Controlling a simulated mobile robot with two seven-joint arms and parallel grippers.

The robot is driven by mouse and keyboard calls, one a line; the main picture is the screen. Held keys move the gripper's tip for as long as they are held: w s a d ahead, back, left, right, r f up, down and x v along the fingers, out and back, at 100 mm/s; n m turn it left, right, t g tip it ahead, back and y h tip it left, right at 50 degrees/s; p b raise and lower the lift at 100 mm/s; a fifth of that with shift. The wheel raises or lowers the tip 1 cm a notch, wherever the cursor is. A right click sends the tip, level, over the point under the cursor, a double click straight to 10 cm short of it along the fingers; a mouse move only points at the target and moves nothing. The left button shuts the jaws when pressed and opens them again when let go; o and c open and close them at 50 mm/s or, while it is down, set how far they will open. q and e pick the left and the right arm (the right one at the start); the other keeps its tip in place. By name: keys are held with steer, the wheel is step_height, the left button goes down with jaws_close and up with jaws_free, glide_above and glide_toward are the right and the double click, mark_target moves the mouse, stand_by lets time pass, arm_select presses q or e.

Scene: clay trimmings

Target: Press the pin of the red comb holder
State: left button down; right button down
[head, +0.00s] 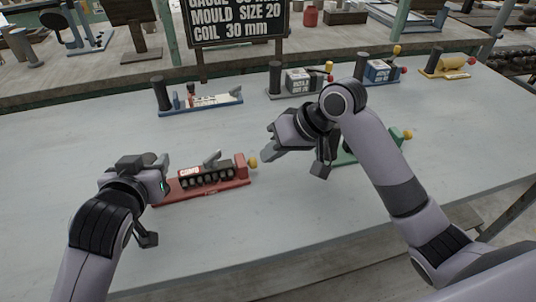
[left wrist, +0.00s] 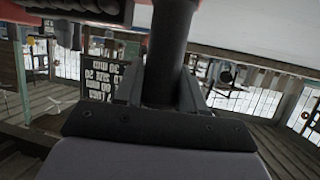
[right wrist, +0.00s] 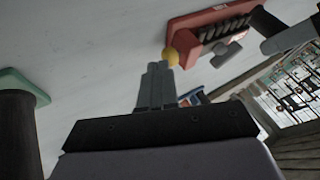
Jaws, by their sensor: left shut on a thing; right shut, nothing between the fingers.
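The red comb holder (head: 222,187) lies on the pale table, with a row of dark teeth, a grey lever and a yellow pin knob (head: 253,162) at its right end. My left gripper (head: 158,188) is at its left end. In the left wrist view, that gripper is shut on a dark upright post (left wrist: 172,45); the head view hides most of the post. My right gripper (head: 268,154) is shut and empty, its tips just right of the yellow knob. In the right wrist view, the tips (right wrist: 157,68) are right beside the knob (right wrist: 171,57); I cannot tell whether they touch.
A green holder (head: 348,158) stands partly behind my right arm. At the back are a blue holder (head: 205,105), a grey one (head: 300,82), another blue one (head: 377,72) and a yellow one (head: 447,66). The front of the table is clear.

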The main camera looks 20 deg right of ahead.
mark_target(253, 163)
steer(key=v, duration=0.7)
steer(key=shift+d+r, duration=0.25)
steer(key=shift+d, duration=0.05)
steer(key=c, duration=1.8)
jaws_free()
steer(key=shift+s, duration=0.15)
steer(key=o, duration=0.9)
steer(key=w+a+f+n, duration=0.1)
steer(key=a+f+n, duration=0.1)
steer(key=n, duration=0.4)
steer(key=w+a+f+n, duration=0.1)
steer(key=a+f+n, duration=0.1)
steer(key=n, duration=0.4)
steer(key=w+a+f+n+h, duration=0.1)
steer(key=a+f+n, duration=0.1)
steer(key=f+n, duration=0.2)
steer(key=shift+w+a+n, duration=0.25)
steer(key=shift+a+n, duration=0.05)
steer(key=shift+n, duration=0.6)
